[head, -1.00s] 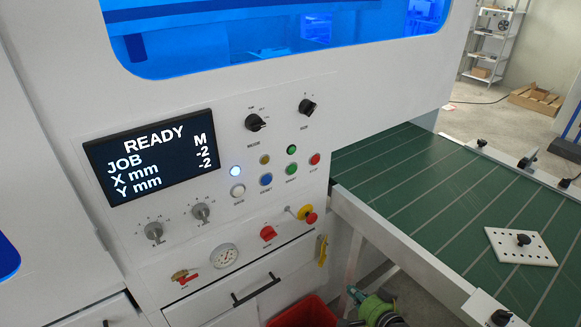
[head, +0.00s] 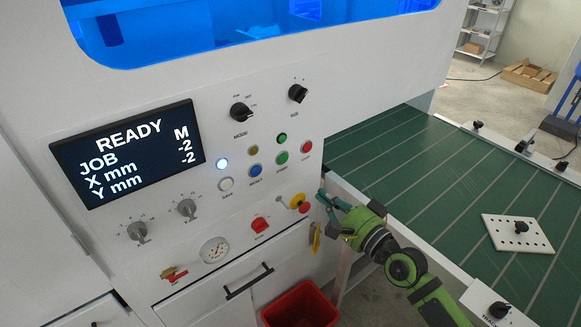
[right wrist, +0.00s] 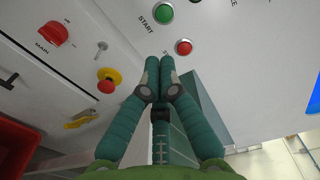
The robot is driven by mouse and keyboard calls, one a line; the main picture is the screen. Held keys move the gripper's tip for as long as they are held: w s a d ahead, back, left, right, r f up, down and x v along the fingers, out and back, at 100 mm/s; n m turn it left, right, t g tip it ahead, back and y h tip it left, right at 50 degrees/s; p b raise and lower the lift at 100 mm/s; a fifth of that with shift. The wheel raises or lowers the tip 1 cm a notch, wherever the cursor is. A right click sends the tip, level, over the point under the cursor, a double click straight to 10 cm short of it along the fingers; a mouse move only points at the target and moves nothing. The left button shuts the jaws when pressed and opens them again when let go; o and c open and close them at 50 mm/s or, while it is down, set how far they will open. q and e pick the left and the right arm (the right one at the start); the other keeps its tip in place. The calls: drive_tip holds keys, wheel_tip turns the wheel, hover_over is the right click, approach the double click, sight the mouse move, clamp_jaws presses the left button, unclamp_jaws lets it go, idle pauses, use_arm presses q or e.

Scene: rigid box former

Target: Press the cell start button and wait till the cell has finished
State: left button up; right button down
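The green start button (head: 281,158) is on the white control panel (head: 215,115), left of a red button (head: 305,147). In the right wrist view the green button (right wrist: 163,13), labelled START, is at the top, beyond the fingertips. My right gripper (head: 323,196) is near the panel's lower right edge, below and right of the start button and apart from it. Its fingers (right wrist: 160,62) are together and empty. The display (head: 128,152) reads READY, JOB M, X mm -2, Y mm -2. My left gripper is not in view.
A yellow-and-red emergency stop (head: 303,205) is close to my right gripper's left. A blue button (head: 255,170), a white button (head: 226,184) and a lit white lamp (head: 222,164) are also on the panel. A green conveyor (head: 440,190) runs right. A red bin (head: 300,305) stands below.

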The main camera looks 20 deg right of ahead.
sight(284, 162)
drive_tip(key=p+x, duration=0.1)
drive_tip(key=x, duration=1.1)
drive_tip(key=shift+w+p, duration=0.1)
drive_tip(key=shift+p, duration=0.25)
drive_tip(key=shift+w+a, duration=0.25)
drive_tip(key=shift+w, duration=0.25)
